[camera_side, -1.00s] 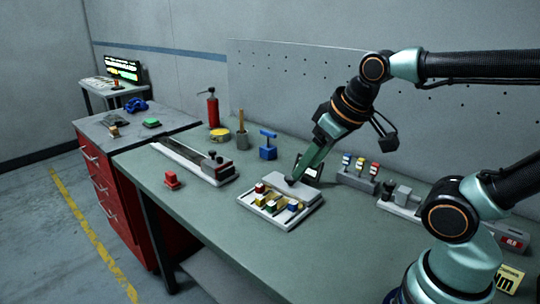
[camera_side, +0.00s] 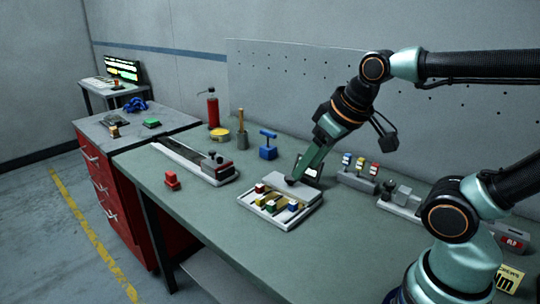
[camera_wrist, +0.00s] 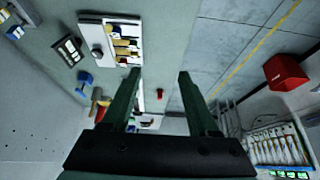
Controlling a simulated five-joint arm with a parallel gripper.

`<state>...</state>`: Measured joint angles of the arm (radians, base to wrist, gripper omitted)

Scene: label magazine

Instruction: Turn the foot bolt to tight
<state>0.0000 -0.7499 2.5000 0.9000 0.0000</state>
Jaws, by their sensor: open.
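A pale tray (camera_side: 296,222) with a raised block at its back and several coloured pieces lies on the bench; it also shows at the upper left of the wrist view (camera_wrist: 136,22). A dark round knob (camera_wrist: 97,53) on the tray in the wrist view may be the foot bolt; I cannot tell for sure, nor how tight it is. My gripper (camera_side: 294,178) points down at the tray's back edge in the side view. In the wrist view my gripper (camera_wrist: 158,74) has its two green fingers wide apart, with nothing between them. Contact with the knob cannot be told.
A long grey rail fixture (camera_side: 195,162), a red block (camera_side: 171,180) and a blue T-handled piece (camera_side: 268,146) stand left of and behind the tray. The bench front is clear.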

